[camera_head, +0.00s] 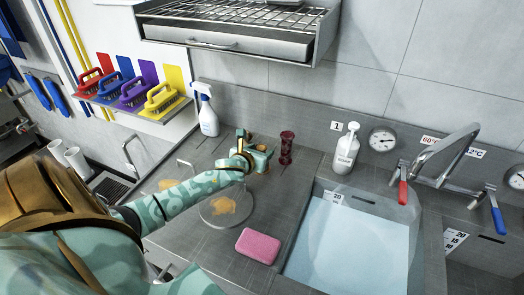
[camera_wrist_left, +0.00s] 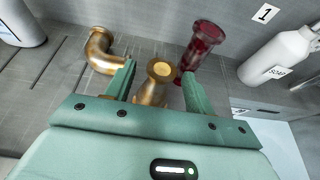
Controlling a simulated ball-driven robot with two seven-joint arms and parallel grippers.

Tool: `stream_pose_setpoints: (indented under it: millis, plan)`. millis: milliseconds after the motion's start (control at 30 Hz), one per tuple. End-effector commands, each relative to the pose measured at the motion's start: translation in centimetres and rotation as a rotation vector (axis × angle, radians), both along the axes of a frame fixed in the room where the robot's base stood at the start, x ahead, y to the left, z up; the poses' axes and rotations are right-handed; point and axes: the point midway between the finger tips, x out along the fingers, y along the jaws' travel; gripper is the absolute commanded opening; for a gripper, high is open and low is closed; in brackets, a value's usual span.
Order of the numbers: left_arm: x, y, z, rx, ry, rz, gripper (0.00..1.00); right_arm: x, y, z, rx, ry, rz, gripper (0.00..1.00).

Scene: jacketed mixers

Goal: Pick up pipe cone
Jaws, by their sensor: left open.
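A brass pipe cone (camera_wrist_left: 153,88) stands on the grey counter in the left wrist view, its round top end facing up. My left gripper (camera_wrist_left: 158,73) is open, with one finger on each side of the cone. I cannot tell whether the fingers touch it. In the head view my left gripper (camera_head: 262,158) is over the counter, left of the dark red pipe piece (camera_head: 286,148), and it largely hides the cone. My right gripper is not in view.
A brass pipe elbow (camera_wrist_left: 100,52) lies left of the cone, and the red pipe piece (camera_wrist_left: 203,45) stands close on the right. A soap bottle (camera_head: 346,152), pink sponge (camera_head: 258,246) and water-filled sink (camera_head: 345,245) are to the right. A spray bottle (camera_head: 208,118) stands behind.

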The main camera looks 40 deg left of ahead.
Motion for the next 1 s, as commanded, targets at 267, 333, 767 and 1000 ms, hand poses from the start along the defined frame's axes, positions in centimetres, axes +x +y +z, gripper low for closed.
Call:
stream_pose_setpoints:
  millis: [267,333,767,1000]
  plan:
    - [1.7,0.4,-0.8,0.000,0.002,-0.001,0.54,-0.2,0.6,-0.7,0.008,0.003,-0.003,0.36]
    - [1.7,0.4,-0.8,0.000,0.002,-0.001,0.54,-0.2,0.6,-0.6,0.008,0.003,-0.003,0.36]
    - [1.7,0.4,-0.8,0.000,0.001,-0.001,0.00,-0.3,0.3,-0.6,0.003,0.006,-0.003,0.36]
    - [1.7,0.5,0.2,0.003,0.000,-0.002,0.00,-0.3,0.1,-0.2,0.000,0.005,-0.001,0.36]
